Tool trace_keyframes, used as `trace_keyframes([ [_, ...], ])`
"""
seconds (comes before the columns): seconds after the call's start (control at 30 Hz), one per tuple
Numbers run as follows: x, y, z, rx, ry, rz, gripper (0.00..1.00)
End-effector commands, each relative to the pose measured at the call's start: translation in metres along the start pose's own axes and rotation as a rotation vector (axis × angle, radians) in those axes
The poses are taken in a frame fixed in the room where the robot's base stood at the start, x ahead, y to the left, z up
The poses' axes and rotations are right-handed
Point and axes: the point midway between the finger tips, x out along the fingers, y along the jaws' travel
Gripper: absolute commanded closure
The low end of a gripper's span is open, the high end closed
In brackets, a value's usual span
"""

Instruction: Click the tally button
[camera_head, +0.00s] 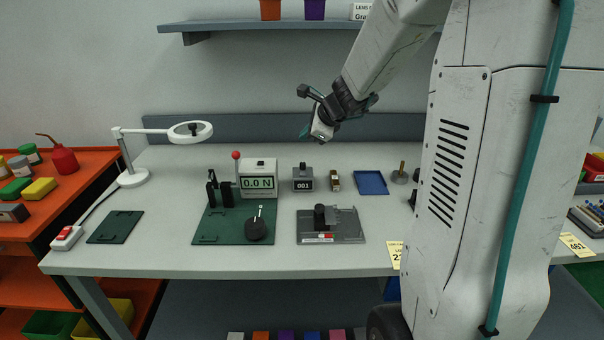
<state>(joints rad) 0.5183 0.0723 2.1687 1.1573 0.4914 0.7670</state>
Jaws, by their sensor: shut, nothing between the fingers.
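The tally counter (303,185) is a small grey box in the middle of the bench, with a dark display that reads 003. Its button (303,166) is a small dark piece on its top. My gripper (305,132) hangs in the air above and behind the counter, tilted down to the left, well apart from the button. Its fingers are small here and look shut, with nothing seen between them.
A force gauge (258,184) reading 0.0 N stands left of the counter on a green plate (209,227) with a red-knobbed lever. A small brown-and-white item (335,181) and a blue tray (371,190) lie right. A dark fixture (350,229) sits in front.

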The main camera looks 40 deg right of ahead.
Motion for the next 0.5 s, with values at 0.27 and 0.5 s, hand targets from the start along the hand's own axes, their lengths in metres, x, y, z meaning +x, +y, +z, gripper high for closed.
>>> trace_keyframes([
  [0.27, 0.001, 0.002, 0.0, -0.004, -0.001, 0.003, 1.0],
  [0.5, 0.018, 0.015, -0.012, -0.002, -0.001, 0.006, 1.0],
])
